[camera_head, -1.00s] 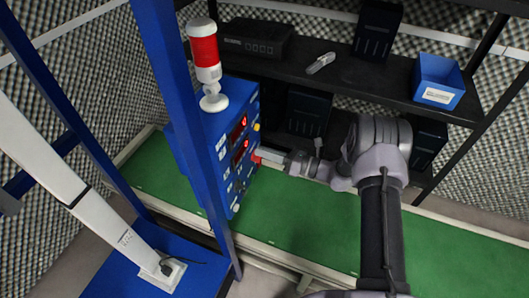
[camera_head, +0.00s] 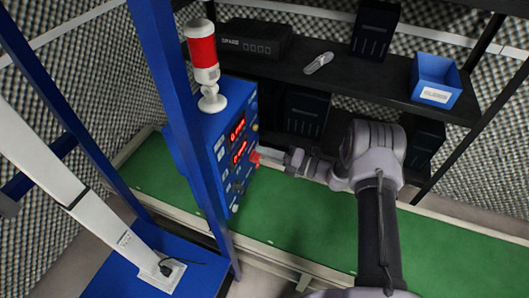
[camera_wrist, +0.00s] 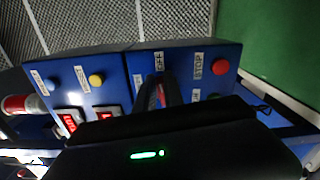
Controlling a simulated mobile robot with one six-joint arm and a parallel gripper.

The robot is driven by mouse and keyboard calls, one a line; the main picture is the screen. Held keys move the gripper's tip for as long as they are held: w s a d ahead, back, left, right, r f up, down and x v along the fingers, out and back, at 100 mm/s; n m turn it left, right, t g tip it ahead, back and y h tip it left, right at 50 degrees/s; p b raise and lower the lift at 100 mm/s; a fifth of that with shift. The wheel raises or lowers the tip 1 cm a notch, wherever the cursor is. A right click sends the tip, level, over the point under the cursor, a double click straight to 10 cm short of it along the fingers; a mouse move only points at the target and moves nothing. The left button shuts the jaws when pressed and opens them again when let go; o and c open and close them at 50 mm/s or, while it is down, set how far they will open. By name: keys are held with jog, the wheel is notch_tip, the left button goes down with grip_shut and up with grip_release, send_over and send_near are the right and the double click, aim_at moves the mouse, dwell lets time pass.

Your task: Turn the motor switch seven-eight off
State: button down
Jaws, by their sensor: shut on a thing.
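The blue control panel (camera_head: 233,150) stands left of centre in the head view, with two lit red displays (camera_head: 238,131). My gripper (camera_head: 260,152) reaches it from the right, fingertips at its face. In the wrist view the dark fingers (camera_wrist: 160,92) are shut on the motor switch, right below a label that seems to read OFF (camera_wrist: 158,62). The fingers hide the switch's knob, so I cannot tell its exact angle. A red STOP button (camera_wrist: 220,67) sits to the right of the fingers, apart from them.
A yellow button (camera_wrist: 96,80) and a blue button (camera_wrist: 49,84) are on the panel. A red-and-white signal light (camera_head: 203,60) stands on top. A blue upright (camera_head: 180,100) is close left. A black shelf (camera_head: 345,85) holds a blue bin (camera_head: 436,80).

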jog(key=shift+f+m, duration=0.2)
jog(key=shift+m, duration=0.6)
jog(key=c, duration=1.4)
grip_release()
jog(key=shift+c, duration=0.2)
jog(key=p+v, duration=0.3)
jog(key=v, duration=1.4)
jog(key=shift+d, duration=0.2)
jog(key=shift+r, duration=0.1)
